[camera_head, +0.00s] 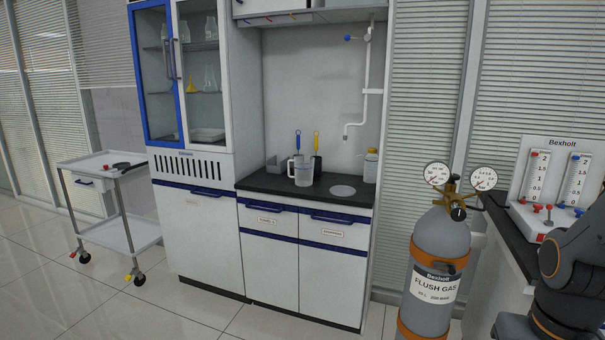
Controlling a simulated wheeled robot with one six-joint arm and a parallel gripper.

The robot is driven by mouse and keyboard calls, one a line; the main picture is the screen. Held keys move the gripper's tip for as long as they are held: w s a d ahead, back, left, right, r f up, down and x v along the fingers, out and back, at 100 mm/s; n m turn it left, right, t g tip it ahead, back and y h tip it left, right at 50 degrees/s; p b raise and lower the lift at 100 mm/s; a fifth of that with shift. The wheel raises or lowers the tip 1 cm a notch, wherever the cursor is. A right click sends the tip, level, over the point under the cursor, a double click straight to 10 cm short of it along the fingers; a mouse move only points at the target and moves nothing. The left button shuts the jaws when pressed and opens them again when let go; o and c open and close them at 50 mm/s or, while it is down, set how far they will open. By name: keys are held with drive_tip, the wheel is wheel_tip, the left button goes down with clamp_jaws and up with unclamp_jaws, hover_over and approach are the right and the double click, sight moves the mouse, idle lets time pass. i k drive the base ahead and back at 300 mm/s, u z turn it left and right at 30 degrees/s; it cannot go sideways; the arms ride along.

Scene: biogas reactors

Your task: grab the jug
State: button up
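The jug (303,174) is a clear, see-through measuring jug with a handle on its left side. It stands upright on the dark countertop (262,183) in the niche, right of the tall cabinet. Part of my dark arm shows at the lower right edge, far from the jug. My gripper is not in view.
A blue-handled brush (297,143) and a yellow-handled one (316,145) stand behind the jug. A bottle with a yellow cap (370,166) stands to its right, near a round sink (342,190). A grey gas cylinder (437,262) stands in the right foreground. Floor before the drawers is clear.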

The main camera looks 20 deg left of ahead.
sight(304, 164)
drive_tip(key=u, duration=0.35)
drive_tip(key=i, duration=0.5)
drive_tip(key=u, duration=1.1)
drive_tip(key=i, duration=1.85)
drive_tip(key=z, duration=0.15)
